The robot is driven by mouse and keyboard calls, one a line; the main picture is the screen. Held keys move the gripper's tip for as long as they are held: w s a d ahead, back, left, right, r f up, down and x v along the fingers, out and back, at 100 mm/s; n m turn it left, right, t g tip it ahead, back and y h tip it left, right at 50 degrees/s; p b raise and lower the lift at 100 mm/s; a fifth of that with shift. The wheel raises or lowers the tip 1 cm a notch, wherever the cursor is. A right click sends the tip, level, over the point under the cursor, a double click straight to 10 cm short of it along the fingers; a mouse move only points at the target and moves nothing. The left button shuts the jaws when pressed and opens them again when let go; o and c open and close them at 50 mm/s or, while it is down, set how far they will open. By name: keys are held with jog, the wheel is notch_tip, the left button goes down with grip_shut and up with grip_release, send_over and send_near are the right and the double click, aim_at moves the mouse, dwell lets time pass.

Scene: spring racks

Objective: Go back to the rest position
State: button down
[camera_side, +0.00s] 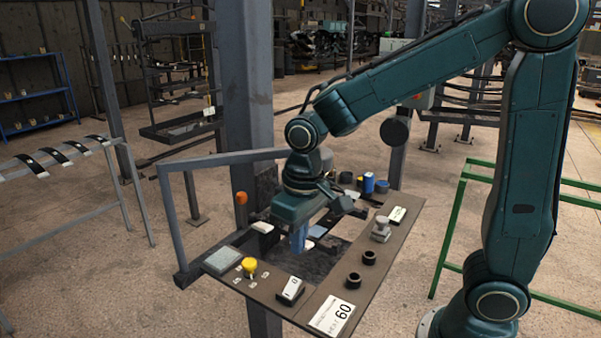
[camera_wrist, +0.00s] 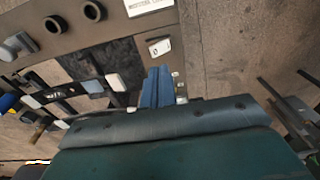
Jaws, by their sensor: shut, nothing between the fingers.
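My gripper (camera_side: 299,240) is over the brown panel (camera_side: 262,292) in the side view, above the panel's dark opening. Its blue fingers point down and are together, with nothing between them. In the wrist view the closed blue fingers (camera_wrist: 158,88) stick out past the teal gripper body, with the panel's dark area behind them. My arm is bent, reaching left from its base at the right. Whether the fingertips touch anything below cannot be told.
A grey post (camera_side: 246,90) stands close behind my gripper. A green rail (camera_side: 452,225) stands at the right.

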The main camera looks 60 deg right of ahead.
jog(key=s+d+r+t, duration=0.2)
jog(key=s+r, duration=0.2)
jog(key=s, duration=0.3)
jog(key=s+d+r+t, duration=0.2)
jog(key=s+d+r, duration=0.1)
jog(key=s, duration=0.3)
jog(key=shift+s+d+r+t, duration=0.3)
jog(key=shift+s+r+t, duration=0.1)
jog(key=shift+r, duration=0.5)
